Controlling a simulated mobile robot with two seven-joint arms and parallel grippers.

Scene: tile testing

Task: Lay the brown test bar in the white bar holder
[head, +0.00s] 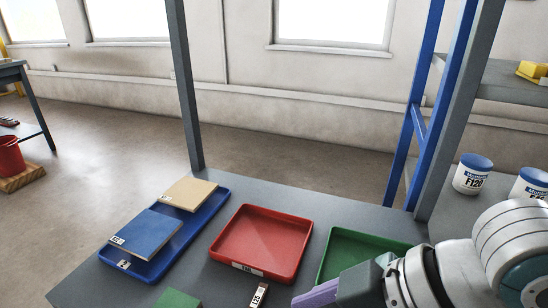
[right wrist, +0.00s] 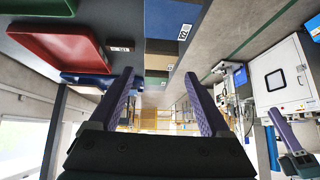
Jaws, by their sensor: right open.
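A small dark brownish bar with a white label (head: 259,293) lies on the grey table at the bottom edge of the head view, partly cut off; I cannot be sure that it is the brown test bar. I cannot make out a white bar holder in either view. My right gripper (head: 316,294) is at the lower right of the head view, just right of the labelled bar. In the right wrist view its two purple fingers (right wrist: 164,92) are wide apart with nothing between them. What appears to be my left gripper (right wrist: 290,135) shows at that view's right edge; its opening is unclear.
A blue tray (head: 190,240) holds a blue tile (head: 148,234) and a tan tile (head: 190,194). A red tray (head: 265,239) looks empty; a green tray (head: 365,248) is partly behind my right arm. A green block (head: 177,299) lies at front. Table posts rise behind.

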